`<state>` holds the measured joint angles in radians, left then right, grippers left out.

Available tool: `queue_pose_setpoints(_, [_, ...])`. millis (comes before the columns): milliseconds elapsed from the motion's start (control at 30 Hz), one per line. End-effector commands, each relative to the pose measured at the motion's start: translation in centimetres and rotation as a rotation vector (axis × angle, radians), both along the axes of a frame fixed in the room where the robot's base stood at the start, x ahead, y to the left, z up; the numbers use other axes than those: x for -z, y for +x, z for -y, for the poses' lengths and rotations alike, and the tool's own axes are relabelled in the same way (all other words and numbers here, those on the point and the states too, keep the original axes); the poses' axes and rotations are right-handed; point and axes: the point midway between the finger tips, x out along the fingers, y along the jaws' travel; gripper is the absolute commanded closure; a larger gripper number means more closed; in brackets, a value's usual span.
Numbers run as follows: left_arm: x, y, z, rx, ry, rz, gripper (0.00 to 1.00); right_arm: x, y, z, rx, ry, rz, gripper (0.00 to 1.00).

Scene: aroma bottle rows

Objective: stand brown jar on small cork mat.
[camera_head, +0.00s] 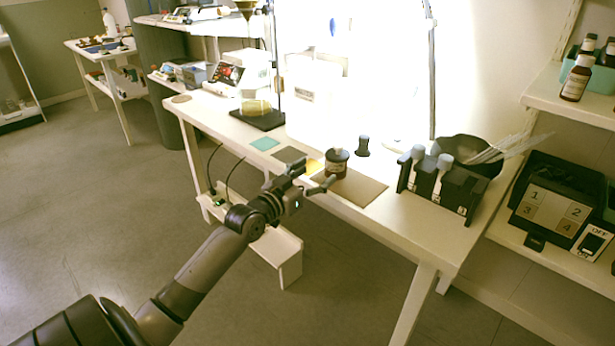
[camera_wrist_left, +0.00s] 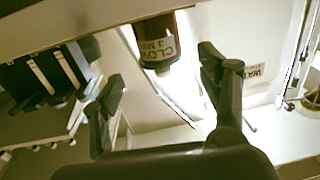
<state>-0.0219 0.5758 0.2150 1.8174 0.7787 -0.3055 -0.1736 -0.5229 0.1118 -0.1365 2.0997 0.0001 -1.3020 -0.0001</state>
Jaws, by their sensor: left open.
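The brown jar (camera_head: 337,164), with a pale label and dark lid, stands upright at the back left of a tan board (camera_head: 362,190) on the white table. My left gripper (camera_head: 314,173) is open just in front and left of the jar, with nothing held. In the left wrist view the jar (camera_wrist_left: 157,42) shows at the top between the two spread fingers, its label starting "CLOV". My left gripper (camera_wrist_left: 163,66) has gaps to it on both sides. A small round brown mat (camera_head: 181,98), perhaps the cork one, lies bare at the table's far left end.
A green mat (camera_head: 264,144), a dark brown mat (camera_head: 289,155) and a yellow mat (camera_head: 314,167) lie left of the jar. A black rack with bottles (camera_head: 440,185) and a dark bowl (camera_head: 466,152) stand right. A black stand (camera_head: 258,119) sits farther left.

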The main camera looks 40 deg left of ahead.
Motion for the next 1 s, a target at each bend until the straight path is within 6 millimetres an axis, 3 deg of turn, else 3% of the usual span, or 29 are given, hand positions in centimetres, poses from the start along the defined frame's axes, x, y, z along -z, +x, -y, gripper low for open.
queue_pose_setpoints(267, [0.2, -2.4, 0.1, 0.001, 0.000, -0.006, 0.32, 0.9, 0.0, 0.0, -0.001, 0.000, -0.004, 0.60])
queue_pose_setpoints(367, [2.6, -3.0, 1.2, 0.013, 0.003, -0.066, 0.32, 1.0, 0.0, 0.0, -0.001, 0.000, -0.005, 0.60])
queue_pose_setpoints(467, [8.2, -4.5, 4.1, 0.042, 0.013, -0.212, 0.32, 1.0, 0.0, 0.0, 0.000, 0.000, -0.005, 0.60])
queue_pose_setpoints(567, [15.8, -7.9, 8.4, 0.080, 0.029, -0.432, 0.32, 1.0, 0.0, 0.0, 0.000, 0.000, -0.005, 0.60])
queue_pose_setpoints(600, [18.9, -9.8, 10.3, 0.094, 0.039, -0.529, 0.32, 1.0, 0.0, 0.0, 0.000, 0.000, -0.005, 0.60])
queue_pose_setpoints(700, [25.5, -15.5, 14.7, 0.122, 0.065, -0.767, 0.32, 1.0, 0.0, 0.0, 0.000, 0.000, -0.005, 0.60])
queue_pose_setpoints(833, [31.0, -23.4, 19.2, 0.136, 0.100, -1.038, 0.32, 1.0, 0.0, 0.0, 0.000, 0.000, -0.005, 0.60])
queue_pose_setpoints(900, [32.5, -26.8, 20.9, 0.134, 0.116, -1.148, 0.32, 1.0, 0.0, 0.0, 0.000, 0.000, -0.005, 0.60])
queue_pose_setpoints(1000, [33.5, -30.2, 22.3, 0.128, 0.134, -1.252, 0.32, 1.0, 0.0, 0.0, 0.000, 0.000, -0.005, 0.60])
